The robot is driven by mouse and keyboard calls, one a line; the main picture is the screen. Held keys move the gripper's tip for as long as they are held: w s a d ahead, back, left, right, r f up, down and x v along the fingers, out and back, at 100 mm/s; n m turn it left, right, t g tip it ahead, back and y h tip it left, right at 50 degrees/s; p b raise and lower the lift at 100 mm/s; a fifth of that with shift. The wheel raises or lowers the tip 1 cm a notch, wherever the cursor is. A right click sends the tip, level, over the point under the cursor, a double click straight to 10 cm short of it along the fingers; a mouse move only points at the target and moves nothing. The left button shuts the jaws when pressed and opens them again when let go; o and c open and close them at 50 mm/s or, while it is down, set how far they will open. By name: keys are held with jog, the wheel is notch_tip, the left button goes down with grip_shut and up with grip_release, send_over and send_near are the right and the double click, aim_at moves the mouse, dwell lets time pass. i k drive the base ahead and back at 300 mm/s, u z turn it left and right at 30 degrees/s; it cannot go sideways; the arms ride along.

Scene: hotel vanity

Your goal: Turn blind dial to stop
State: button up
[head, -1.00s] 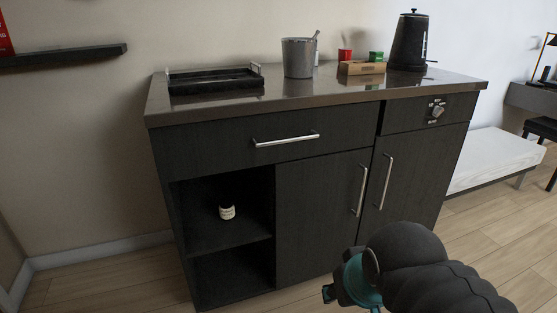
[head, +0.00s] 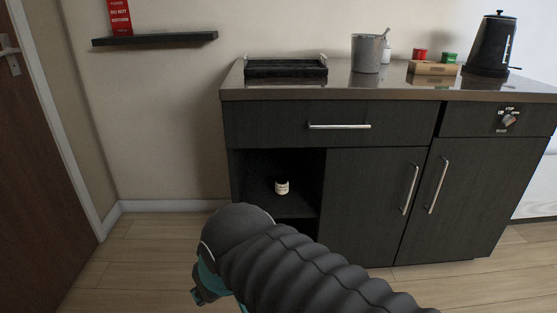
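The blind dial (head: 509,120) is a small grey knob with white lettering around it, on the dark panel at the upper right of the cabinet in the head view. The lettering above it seems to read "STOP"; the knob's exact pointing is too small to tell. My arm reaches in from the bottom of the view. Part of my gripper (head: 205,285) shows at its end, low and left of the cabinet front, far from the dial. Its fingertips are hidden or out of frame, and I see nothing held.
The cabinet (head: 380,190) has bar handles and an open shelf with a small white jar (head: 282,187). On top are a black tray (head: 285,68), an ice bucket (head: 367,53), a wooden box (head: 433,68) and a kettle (head: 492,45). The floor (head: 150,250) at left is clear.

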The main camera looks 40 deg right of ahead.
aim_at(507, 120)
jog(key=u, duration=0.35)
jog(key=i, duration=1.9)
jog(key=z, duration=5.3)
jog(key=i, duration=1)
jog(key=u, duration=0.05)
